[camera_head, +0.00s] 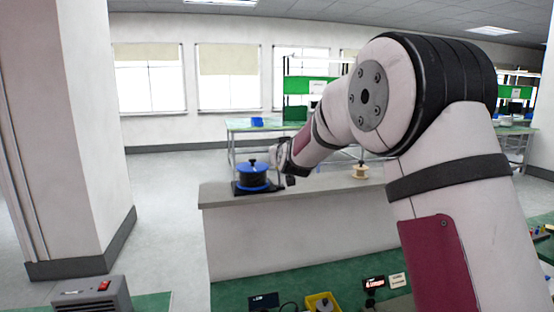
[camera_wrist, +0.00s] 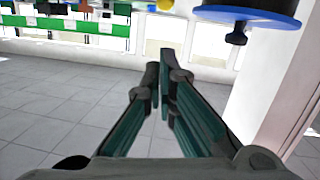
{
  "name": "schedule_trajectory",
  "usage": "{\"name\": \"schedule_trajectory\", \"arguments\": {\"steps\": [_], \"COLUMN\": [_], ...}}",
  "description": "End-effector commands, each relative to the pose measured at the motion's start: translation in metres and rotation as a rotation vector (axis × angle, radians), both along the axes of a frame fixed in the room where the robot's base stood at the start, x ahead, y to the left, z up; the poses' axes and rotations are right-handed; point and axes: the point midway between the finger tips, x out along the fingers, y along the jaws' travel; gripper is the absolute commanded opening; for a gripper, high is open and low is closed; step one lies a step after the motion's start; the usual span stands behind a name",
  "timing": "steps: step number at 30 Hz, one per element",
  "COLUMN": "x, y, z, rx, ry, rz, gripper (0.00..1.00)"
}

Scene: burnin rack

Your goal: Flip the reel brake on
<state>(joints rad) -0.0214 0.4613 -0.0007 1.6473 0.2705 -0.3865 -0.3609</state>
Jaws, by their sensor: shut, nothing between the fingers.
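The reel (camera_head: 254,178), blue with a dark body and a black knob on top, stands on a black base (camera_head: 240,188) at the left end of the grey counter. My gripper (camera_head: 283,172) is just right of the reel, partly hidden by my own arm. In the wrist view, which appears upside down, my gripper (camera_wrist: 163,72) is shut and empty, with its fingertips together. The reel's blue flange (camera_wrist: 250,17) and black knob (camera_wrist: 236,36) show at the top right, apart from the fingers. I cannot make out the brake lever clearly.
The counter (camera_head: 290,235) carries a small pale spool (camera_head: 360,171) farther right. A white pillar (camera_head: 80,130) stands left. A yellow bin (camera_head: 322,302) and small devices lie on the green surface in front. A green-topped bench and shelving stand behind. Floor left of the counter is clear.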

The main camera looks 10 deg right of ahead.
Motion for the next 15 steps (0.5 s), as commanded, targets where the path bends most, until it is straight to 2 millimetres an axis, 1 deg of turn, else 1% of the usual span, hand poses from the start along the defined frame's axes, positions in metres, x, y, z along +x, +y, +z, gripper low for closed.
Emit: {"name": "schedule_trajectory", "arguments": {"steps": [1, 3, 9, 15], "x": [-0.011, -0.025, -0.061, -0.086], "y": [0.001, 0.003, 0.006, 0.008], "z": [0.005, 0.006, 0.015, 0.021], "rx": [0.0, 0.0, 0.0, 0.0], "ry": [-0.002, -0.001, -0.003, -0.002], "rz": [0.0, 0.0, 0.001, 0.001], "gripper": [0.0, 0.0, 0.0, 0.0]}}
